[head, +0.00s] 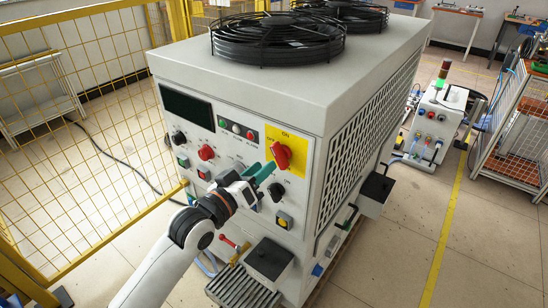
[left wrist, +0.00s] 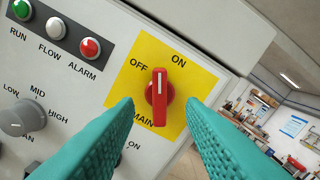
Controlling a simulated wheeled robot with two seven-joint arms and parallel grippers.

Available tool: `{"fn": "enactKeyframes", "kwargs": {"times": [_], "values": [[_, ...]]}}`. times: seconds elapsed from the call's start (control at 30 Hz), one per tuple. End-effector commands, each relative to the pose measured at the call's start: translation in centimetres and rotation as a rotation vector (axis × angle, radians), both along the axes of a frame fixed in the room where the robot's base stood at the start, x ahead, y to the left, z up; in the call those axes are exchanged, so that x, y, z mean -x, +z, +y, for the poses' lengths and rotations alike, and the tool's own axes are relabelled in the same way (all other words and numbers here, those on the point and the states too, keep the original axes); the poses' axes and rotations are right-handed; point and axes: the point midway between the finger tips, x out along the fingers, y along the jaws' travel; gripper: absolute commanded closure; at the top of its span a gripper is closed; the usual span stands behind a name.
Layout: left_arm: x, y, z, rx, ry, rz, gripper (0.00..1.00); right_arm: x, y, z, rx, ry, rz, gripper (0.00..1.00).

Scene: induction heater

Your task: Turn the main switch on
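The main switch (head: 281,155) is a red rotary handle on a yellow plate on the heater's front panel. In the left wrist view the handle (left wrist: 159,97) stands upright in the picture, its white line pointing between the OFF and ON labels. My left gripper (head: 263,171) has teal fingers and is just in front of the panel, close below and left of the handle in the head view. In the left wrist view the fingers (left wrist: 160,104) are open, one either side of the handle, with gaps; I cannot tell whether the tips reach around it. My right gripper is not in view.
Knobs and a red knob (head: 206,152) sit on the panel to the left, with RUN, FLOW and ALARM lamps (head: 236,128) above. A black knob (head: 277,192) is just below the gripper. A yellow mesh fence (head: 80,120) stands left.

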Motion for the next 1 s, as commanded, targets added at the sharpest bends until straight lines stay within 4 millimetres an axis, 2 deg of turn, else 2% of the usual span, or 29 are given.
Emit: {"fn": "enactKeyframes", "kwargs": {"times": [0.1, 0.3, 0.67, 0.8, 0.9, 1.0], "values": [[-1.8, 0.2, -1.3, 0.0, 0.0, -0.002, 0.64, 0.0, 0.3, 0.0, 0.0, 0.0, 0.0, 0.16], [-3.5, 0.0, -2.6, -0.001, 0.001, -0.001, 0.64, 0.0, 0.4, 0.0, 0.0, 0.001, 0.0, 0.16], [-3.9, 0.0, -2.8, -0.001, 0.001, -0.001, 0.64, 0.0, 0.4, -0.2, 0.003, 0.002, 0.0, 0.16], [-3.9, 0.0, -2.8, -0.001, 0.001, -0.001, 0.87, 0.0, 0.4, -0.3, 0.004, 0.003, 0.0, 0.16], [-3.9, -0.1, -2.8, -0.002, 0.001, -0.001, 1.0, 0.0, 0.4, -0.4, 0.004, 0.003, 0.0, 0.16], [-3.9, -0.1, -2.8, -0.002, 0.001, -0.001, 1.0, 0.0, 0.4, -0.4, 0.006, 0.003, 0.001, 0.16]]}}
